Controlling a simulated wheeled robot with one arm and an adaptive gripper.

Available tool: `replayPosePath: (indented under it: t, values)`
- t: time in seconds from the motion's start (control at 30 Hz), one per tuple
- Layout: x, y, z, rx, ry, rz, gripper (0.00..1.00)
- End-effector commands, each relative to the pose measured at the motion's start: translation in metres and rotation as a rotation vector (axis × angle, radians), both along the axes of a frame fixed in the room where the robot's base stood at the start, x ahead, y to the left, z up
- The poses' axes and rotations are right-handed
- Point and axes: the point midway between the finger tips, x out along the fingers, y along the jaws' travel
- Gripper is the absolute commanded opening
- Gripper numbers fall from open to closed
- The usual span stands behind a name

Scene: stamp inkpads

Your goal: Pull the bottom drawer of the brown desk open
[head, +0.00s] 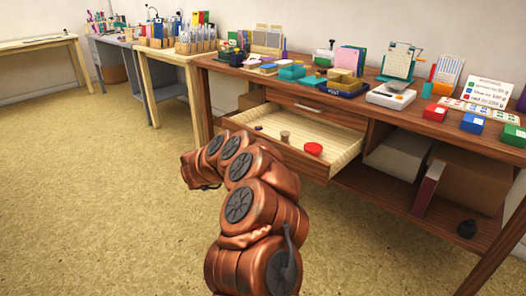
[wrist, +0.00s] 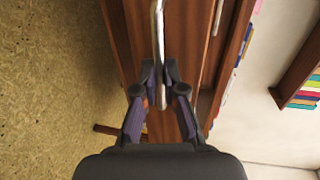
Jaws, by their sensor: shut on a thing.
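The brown desk (head: 225,68) stands at the right in the head view. Its lower drawer (head: 345,150) is pulled out, showing a pale wooden inside. A closed drawer (head: 330,112) with a metal handle sits above it. In the wrist view, my gripper (wrist: 161,85) is shut on a metal bar handle (wrist: 158,30) on a brown wooden front. In the head view my arm hides the gripper and part of the open drawer's front.
A red round lid (head: 313,149) and a small brown spool-like item (head: 284,136) lie in the open drawer. Stationery and stamp items crowd the desktop. Boxes (head: 470,178) sit on the shelf at right. The floor (head: 100,200) at left is clear.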

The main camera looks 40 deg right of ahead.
Motion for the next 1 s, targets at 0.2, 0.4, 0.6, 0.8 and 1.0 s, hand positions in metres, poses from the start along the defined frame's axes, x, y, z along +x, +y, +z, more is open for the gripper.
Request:
replayPosePath:
  t: [0.2,0.4,0.6,0.8,1.0]
  values:
    - [0.0,0.001,0.0,0.0,0.0,0.0,0.0]
    - [0.0,0.001,0.0,0.001,-0.001,0.0,0.22]
    - [0.0,0.001,0.0,0.001,-0.001,0.001,0.34]
    - [0.0,0.001,0.0,0.001,0.0,0.001,0.34]
    - [0.001,0.016,0.003,0.002,-0.003,0.004,0.34]
